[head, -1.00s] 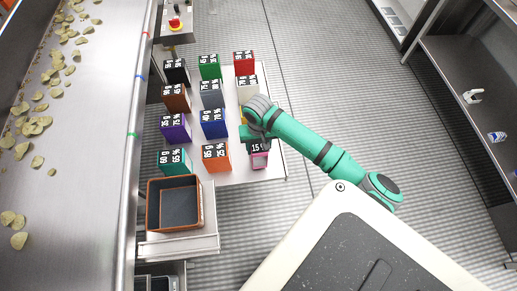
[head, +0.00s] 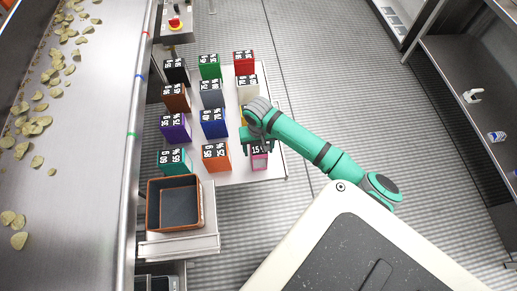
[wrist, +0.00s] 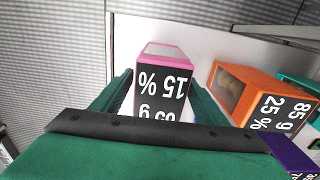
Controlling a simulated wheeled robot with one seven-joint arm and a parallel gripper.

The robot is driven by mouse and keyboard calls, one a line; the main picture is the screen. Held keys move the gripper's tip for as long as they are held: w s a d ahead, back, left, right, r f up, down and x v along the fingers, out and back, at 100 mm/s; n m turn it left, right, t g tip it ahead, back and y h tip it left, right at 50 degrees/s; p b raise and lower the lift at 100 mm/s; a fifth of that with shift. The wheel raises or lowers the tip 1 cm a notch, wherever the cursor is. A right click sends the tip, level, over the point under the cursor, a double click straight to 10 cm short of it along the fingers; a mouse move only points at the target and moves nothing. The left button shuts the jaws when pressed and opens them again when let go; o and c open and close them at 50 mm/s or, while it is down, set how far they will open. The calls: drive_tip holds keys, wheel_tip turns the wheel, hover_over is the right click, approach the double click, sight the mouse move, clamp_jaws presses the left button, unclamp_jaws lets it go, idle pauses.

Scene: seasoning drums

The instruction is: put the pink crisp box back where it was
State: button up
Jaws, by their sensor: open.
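The pink crisp box (head: 259,161) stands upright at the front right of the white table, mostly hidden under my gripper in the head view. In the wrist view the pink box (wrist: 163,78) shows its pink top edge and a dark label reading 15 %. My gripper (wrist: 160,98) is open, with one green finger on each side of the box. I cannot tell whether the fingers touch it.
The orange box (head: 216,157) stands left of the pink one, with a gap between. Several other coloured boxes stand in rows on the white table (head: 240,176). A brown-rimmed bin (head: 175,203) is at front left, beside the conveyor (head: 85,150).

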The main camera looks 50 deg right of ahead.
wheel_tip(320, 180, up, 12)
drive_tip(key=shift+f, duration=0.1)
drive_tip(key=shift+s, duration=0.15)
idle(0.7)
